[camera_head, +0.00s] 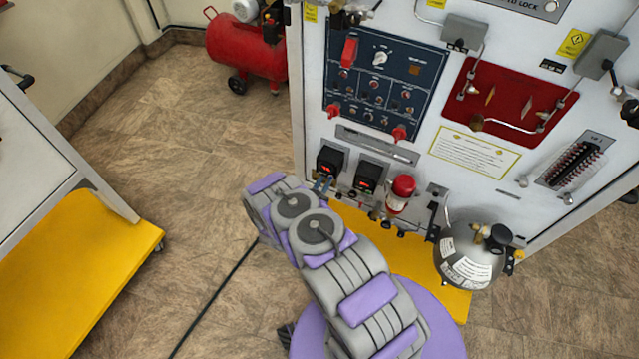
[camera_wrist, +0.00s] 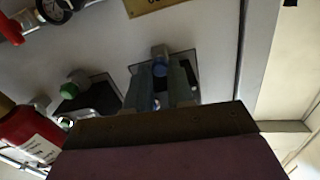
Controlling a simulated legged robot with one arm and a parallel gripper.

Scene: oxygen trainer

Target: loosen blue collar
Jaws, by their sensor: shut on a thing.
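The blue collar (camera_wrist: 160,70) shows in the wrist view as a small blue round part in front of a grey fitting on a dark plate. My gripper (camera_wrist: 162,82) is at it, with one finger on each side, shut on it. The fingers and the shade hide part of the collar, and I cannot tell how far it is turned. In the head view my gripper (camera_head: 322,184) is at the lower left of the white trainer panel (camera_head: 310,110), below a black display box. The collar cannot be made out there.
A green knob (camera_wrist: 73,87) and a red cylinder (camera_wrist: 28,138) are left of my gripper in the wrist view. In the head view, a silver tank (camera_head: 465,255) stands at right, a yellow-shelved cart (camera_head: 90,270) at left, and a red compressor (camera_head: 245,50) behind.

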